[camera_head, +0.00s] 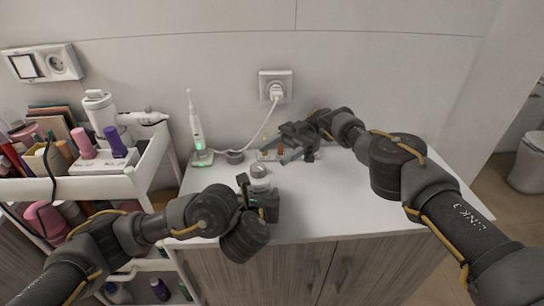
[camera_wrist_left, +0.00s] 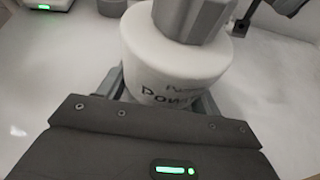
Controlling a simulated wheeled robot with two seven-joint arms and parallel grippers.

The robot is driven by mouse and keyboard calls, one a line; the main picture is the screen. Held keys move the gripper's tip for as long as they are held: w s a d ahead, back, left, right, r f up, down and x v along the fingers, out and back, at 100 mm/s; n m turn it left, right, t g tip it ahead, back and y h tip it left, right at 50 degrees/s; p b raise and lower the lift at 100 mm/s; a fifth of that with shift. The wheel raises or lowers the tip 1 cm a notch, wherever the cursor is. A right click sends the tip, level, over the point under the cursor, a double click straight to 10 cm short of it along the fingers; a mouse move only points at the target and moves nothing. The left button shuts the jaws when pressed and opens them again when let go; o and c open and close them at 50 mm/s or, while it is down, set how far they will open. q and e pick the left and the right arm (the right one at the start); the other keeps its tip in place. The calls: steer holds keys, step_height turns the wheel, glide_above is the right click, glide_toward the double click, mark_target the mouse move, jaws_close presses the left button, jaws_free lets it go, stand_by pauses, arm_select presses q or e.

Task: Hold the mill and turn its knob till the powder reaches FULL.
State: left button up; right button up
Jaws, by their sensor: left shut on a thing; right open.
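The mill (camera_head: 260,183) is a small white cylinder with a grey knob (camera_head: 259,170) on top, standing upright on the white counter. In the left wrist view the white mill (camera_wrist_left: 160,62) fills the upper middle, with partly visible dark "Powder"-like lettering and the grey faceted knob (camera_wrist_left: 195,16) above. My left gripper (camera_head: 260,193) is shut around the mill's body, one finger on each side. My right gripper (camera_head: 293,153) is open and empty, behind and to the right of the mill, apart from the knob. No FULL mark or powder level can be read.
An electric toothbrush on its lit charger (camera_head: 202,157) stands at the back left, its cable running to a wall socket (camera_head: 276,86). A small grey round thing (camera_head: 235,157) sits beside it. A crowded cosmetics cart (camera_head: 100,187) stands left. The counter's right (camera_head: 345,205) is clear.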

mark_target(257, 166)
steer(key=s+a+r+m+t+h, duration=0.1)
steer(key=s+a+r+m+t, duration=0.25)
steer(key=a+r, duration=0.55)
steer(key=s+d+r+m+t+h, duration=0.2)
steer(key=d+r+m+t+h, duration=0.1)
steer(key=d+m+t+h, duration=0.5)
steer(key=shift+n+t, duration=0.45)
steer(key=shift+t, duration=0.1)
steer(key=x, duration=1.2)
steer(key=shift+d+f, duration=0.1)
steer(key=shift+d, duration=0.2)
steer(key=c, duration=1)
